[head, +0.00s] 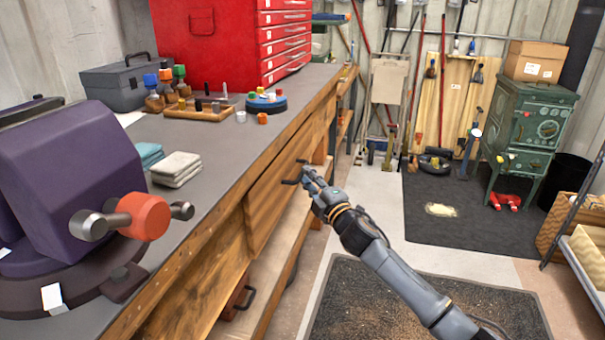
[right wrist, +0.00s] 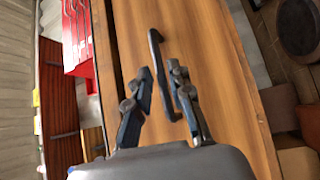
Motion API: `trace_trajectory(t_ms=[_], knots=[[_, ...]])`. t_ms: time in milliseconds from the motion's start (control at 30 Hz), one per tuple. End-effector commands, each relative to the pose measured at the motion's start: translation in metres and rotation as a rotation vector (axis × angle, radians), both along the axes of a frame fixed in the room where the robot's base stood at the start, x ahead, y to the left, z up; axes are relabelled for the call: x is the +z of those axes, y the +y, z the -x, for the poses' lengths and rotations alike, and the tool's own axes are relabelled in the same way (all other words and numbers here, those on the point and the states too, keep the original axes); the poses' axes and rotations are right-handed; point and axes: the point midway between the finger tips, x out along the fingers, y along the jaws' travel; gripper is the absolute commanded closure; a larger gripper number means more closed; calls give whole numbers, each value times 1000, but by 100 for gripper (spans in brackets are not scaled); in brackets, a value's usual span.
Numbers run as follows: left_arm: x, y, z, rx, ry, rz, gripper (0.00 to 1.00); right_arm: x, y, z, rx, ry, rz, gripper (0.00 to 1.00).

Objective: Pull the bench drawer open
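The bench drawer has a wooden front (head: 272,205) under the grey bench top, and it looks flush with the bench. Its dark bar handle (head: 291,182) shows at the front's far end, and also in the right wrist view (right wrist: 156,56). My right gripper (head: 306,175) is at the handle. In the right wrist view the two fingers (right wrist: 160,77) are apart, one on each side of the bar, with visible gaps. I cannot tell how deep the bar sits between them. My left gripper is not in view.
On the bench top (head: 215,155) stand a purple machine (head: 75,170) with an orange knob, folded cloths (head: 176,168), a wooden tray (head: 200,110) and a red tool chest (head: 215,45).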

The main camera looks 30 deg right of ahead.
Motion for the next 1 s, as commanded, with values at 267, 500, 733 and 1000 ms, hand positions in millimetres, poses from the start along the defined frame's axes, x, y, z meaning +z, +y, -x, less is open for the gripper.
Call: trace_trajectory(t_ms=[267, 500, 733, 1000], knots=[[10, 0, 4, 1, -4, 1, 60, 4, -2, -30, 0, -1, 0, 79], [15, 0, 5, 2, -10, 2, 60, 5, -3, -35, 0, 0, 0, 79], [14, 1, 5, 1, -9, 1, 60, 5, -3, -35, 0, 0, 0, 94], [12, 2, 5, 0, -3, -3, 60, 4, -3, -35, 0, 0, 0, 100]])
